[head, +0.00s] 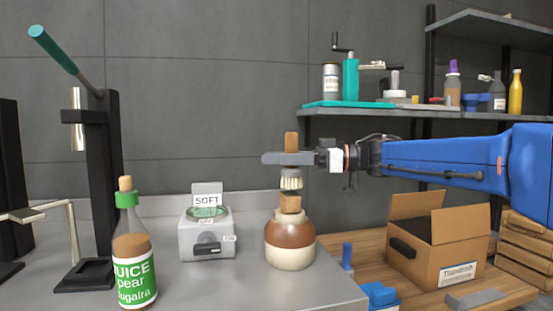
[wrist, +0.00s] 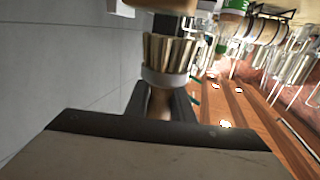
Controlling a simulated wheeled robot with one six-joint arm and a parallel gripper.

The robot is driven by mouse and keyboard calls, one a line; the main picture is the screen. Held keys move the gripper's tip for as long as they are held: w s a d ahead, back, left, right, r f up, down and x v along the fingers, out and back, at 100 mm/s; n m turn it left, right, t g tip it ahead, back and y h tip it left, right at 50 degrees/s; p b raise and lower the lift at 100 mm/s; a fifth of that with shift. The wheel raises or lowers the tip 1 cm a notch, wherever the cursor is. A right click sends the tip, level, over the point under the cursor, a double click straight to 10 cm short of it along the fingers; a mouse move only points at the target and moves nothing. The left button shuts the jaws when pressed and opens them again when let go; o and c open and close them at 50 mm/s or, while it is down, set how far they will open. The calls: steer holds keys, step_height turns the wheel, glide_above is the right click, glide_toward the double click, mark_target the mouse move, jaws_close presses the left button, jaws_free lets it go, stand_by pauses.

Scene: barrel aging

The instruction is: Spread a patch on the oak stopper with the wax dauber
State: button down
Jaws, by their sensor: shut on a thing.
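My gripper (head: 290,158) is shut on the wax dauber's wooden handle and holds it upright, bristles down. The handle's top (head: 291,141) sticks up above the jaws, and the pale bristles (head: 291,180) hang below. The oak stopper (head: 290,203), a light wooden block, sits in the mouth of a brown and cream jug (head: 290,242) right under the bristles. In the wrist view the dauber's bristles (wrist: 168,52) point at the stopper (wrist: 168,5) at the top edge. Whether the bristles touch the stopper I cannot tell. Any wax on the stopper's top is hidden.
A grey box with a SOFT sign (head: 207,232) stands left of the jug. A green-labelled juice bottle (head: 134,260) is further left, near a black stand (head: 98,180). Right of the jug are a blue item (head: 347,256) and an open carton (head: 437,243). A loaded shelf (head: 390,111) hangs behind.

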steer(key=shift+f, duration=0.75)
steer(key=shift+f, duration=0.25)
stand_by(0.3)
steer(key=shift+w+a, duration=0.15)
steer(key=shift+w, duration=0.3)
steer(key=shift+w+a, duration=0.25)
steer(key=shift+w, duration=0.65)
